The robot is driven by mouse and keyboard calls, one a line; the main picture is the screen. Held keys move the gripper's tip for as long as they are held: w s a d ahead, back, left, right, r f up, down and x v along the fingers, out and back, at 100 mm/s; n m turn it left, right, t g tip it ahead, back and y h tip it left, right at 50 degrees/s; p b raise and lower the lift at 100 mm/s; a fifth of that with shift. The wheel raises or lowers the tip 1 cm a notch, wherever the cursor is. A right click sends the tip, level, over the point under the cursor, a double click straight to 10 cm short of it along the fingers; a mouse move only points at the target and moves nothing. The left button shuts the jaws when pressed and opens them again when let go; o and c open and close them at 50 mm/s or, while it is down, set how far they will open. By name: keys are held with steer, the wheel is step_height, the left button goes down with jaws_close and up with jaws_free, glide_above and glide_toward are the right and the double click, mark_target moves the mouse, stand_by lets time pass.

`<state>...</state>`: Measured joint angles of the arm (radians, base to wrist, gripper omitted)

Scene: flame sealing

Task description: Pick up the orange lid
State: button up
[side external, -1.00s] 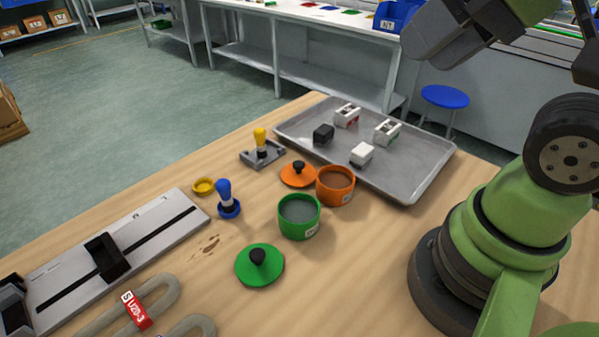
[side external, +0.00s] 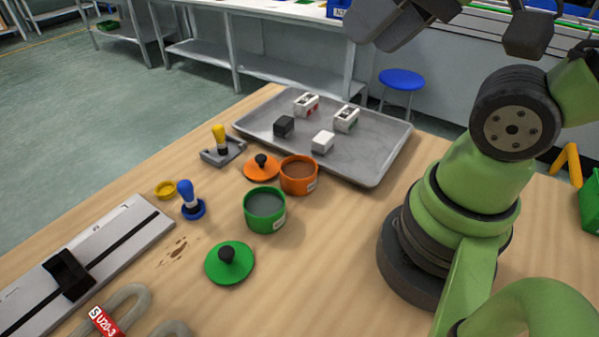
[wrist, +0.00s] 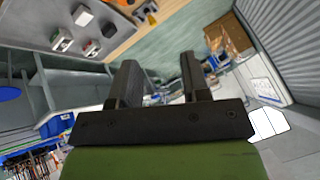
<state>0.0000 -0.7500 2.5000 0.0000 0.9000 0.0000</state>
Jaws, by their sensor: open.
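The orange lid (side external: 262,168) has a black knob and lies flat on the wooden table in the side view. It is just left of the open orange pot (side external: 299,175), very close to it or touching. My gripper (wrist: 157,62) is open and empty in the wrist view, its two dark fingers well apart. It is high above the table and well away from the lid. In the side view the end of my arm is cut off by the top edge. I cannot make out the orange lid in the wrist view.
A grey tray (side external: 371,172) with several small blocks lies behind the pots. A green pot (side external: 265,210) and green lid (side external: 229,263) are in front. A yellow-handled stamp (side external: 220,144) and blue-handled stamp (side external: 190,200) stand left.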

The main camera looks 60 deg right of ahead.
steer(key=o, duration=1.1)
steer(key=m+g, duration=0.6)
steer(key=m, duration=1.7)
glide_above(261, 156)
steer(key=s, duration=0.1)
steer(key=shift+h, duration=0.4)
steer(key=f, duration=2.5)
steer(key=shift+d, duration=0.25)
steer(key=shift+w+a+f, duration=0.1)
steer(key=shift+w+f, duration=0.05)
steer(key=shift+f, duration=0.85)
steer(key=shift+w+a+f, duration=0.15)
steer(key=shift+w+f, duration=0.05)
steer(key=shift+f, duration=0.75)
steer(key=shift+w+a+f, duration=0.1)
steer(key=shift+w+f, duration=0.05)
steer(key=shift+f, duration=0.85)
